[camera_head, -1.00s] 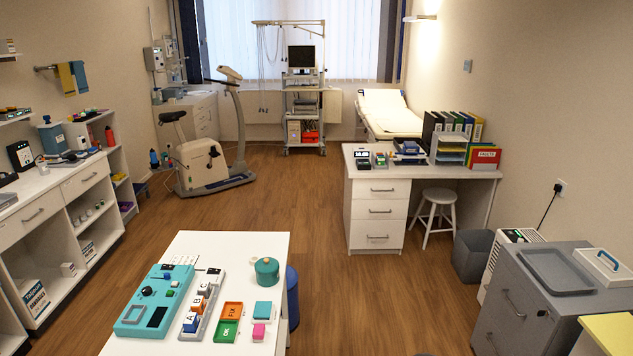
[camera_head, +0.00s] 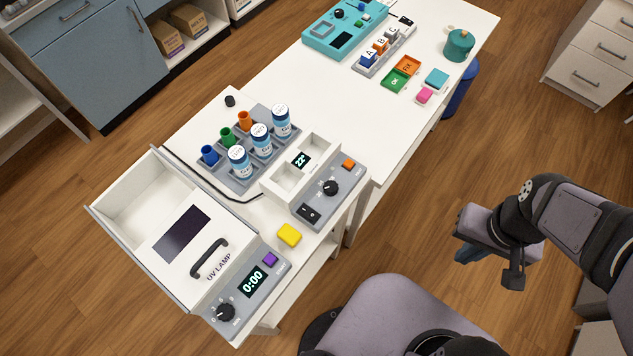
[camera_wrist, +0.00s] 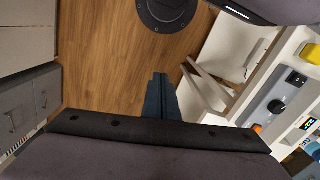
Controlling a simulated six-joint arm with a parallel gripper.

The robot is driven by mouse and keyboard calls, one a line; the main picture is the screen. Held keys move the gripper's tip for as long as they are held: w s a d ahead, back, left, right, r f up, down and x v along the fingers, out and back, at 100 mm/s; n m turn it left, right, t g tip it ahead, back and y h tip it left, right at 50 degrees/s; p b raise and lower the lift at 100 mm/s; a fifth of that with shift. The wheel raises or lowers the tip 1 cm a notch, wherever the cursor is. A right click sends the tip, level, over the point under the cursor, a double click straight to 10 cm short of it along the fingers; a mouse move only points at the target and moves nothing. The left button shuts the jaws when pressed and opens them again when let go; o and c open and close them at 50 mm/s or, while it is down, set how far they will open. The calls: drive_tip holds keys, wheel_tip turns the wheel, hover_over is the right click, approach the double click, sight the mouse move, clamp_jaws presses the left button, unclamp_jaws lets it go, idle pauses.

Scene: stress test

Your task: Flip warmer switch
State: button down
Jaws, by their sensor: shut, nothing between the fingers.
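The warmer (camera_head: 318,199) is a grey and white unit on the near part of the white table, with a display reading about 22°. Its black rocker switch (camera_head: 309,213) is at the front left of the panel, beside a black knob (camera_head: 330,188) and an orange button (camera_head: 348,165). I cannot tell the switch's position. In the wrist view the switch (camera_wrist: 296,79) and knob (camera_wrist: 277,107) show at the right edge. My gripper (camera_head: 468,256) is over the floor, right of the table and well apart from the warmer. Its blue fingers (camera_wrist: 158,95) are shut and empty.
A UV lamp box (camera_head: 181,235) with a handle stands left of the warmer. A yellow block (camera_head: 289,235) lies between them. A grey rack (camera_head: 246,165) of bottles and coloured cups stands behind. Open floor lies between my gripper and the table.

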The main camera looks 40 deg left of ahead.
drive_tip(key=s+a+f+n+b, duration=0.1)
drive_tip(key=s+a+n+b, duration=0.1)
drive_tip(key=a, duration=0.7)
drive_tip(key=s+a+n+y+b, duration=0.1)
drive_tip(key=s+a+n+b, duration=0.1)
drive_tip(key=a+n, duration=0.4)
drive_tip(key=s+a+f+n+t+b, duration=0.1)
drive_tip(key=s+a+n+b, duration=0.2)
drive_tip(key=a, duration=1.1)
drive_tip(key=shift+f+n+y+b, duration=0.3)
drive_tip(key=shift+n+b, duration=0.2)
drive_tip(key=shift+b, duration=0.3)
drive_tip(key=s+a+r+n, duration=0.2)
drive_tip(key=a+r+n, duration=0.2)
drive_tip(key=a, duration=0.1)
drive_tip(key=d+r+n+h, duration=0.1)
drive_tip(key=d+r+n, duration=0.2)
drive_tip(key=r+n, duration=0.5)
drive_tip(key=shift+s+d+n+g+h, duration=0.15)
drive_tip(key=shift+d+n+g+h, duration=0.25)
drive_tip(key=shift+n, duration=4.4)
drive_tip(key=shift+a, duration=0.15)
